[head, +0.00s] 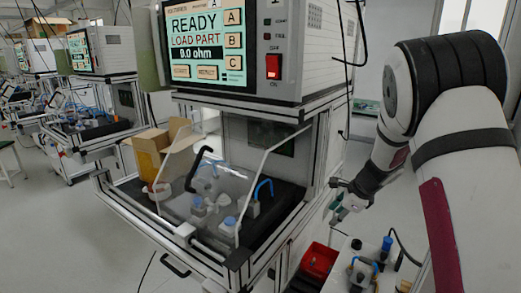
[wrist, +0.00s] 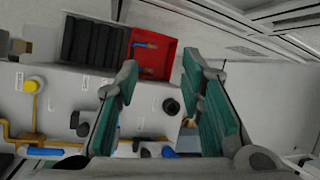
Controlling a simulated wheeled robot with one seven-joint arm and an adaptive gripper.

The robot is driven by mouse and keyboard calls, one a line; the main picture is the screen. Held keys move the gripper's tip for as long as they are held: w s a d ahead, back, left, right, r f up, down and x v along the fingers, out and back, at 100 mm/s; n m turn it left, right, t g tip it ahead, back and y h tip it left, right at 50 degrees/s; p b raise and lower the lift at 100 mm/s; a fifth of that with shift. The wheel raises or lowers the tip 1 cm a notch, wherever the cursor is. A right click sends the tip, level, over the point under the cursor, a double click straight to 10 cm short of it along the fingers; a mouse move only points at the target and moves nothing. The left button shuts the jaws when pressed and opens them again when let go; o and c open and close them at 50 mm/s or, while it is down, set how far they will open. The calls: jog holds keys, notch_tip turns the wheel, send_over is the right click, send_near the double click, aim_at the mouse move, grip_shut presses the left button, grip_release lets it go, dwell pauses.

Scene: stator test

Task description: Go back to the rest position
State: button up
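My gripper (head: 345,200) is at the right of the head view, at the end of my white arm, to the right of the test station. In the wrist view, its two green-padded fingers (wrist: 160,95) stand wide apart with nothing between them. The gripper is above a white work surface (wrist: 65,95) and close to a red bin (wrist: 153,52). The bin also shows below the gripper in the head view (head: 318,262). What the fingers face directly below is partly hidden by the fingers.
The test station (head: 245,45) reads "READY LOAD PART 0.0 ohm". Its clear hood (head: 215,180) covers fixtures with blue tops. A cardboard box (head: 152,150) stands at its left. Blue-topped parts (head: 386,245) and cables stand on the white surface at the lower right.

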jog(key=s+a+r+n+y+p, duration=0.1)
jog(key=s+a+r+n, duration=0.4)
jog(key=s+r, duration=0.5)
jog(key=s+a+r+n+p, duration=0.1)
jog(key=s+a+r+n, duration=0.2)
jog(key=s+r+n, duration=0.6)
jog(key=s+d+r+n+h+p, duration=0.1)
jog(key=s+n, duration=0.3)
jog(key=s, duration=0.8)
jog(key=s+d+r+n+h+p, duration=0.1)
jog(key=s+n, duration=0.3)
jog(key=s, duration=0.8)
jog(key=shift+r+g+h, duration=0.3)
jog(key=shift+r+h, duration=0.55)
jog(key=shift+h, duration=0.05)
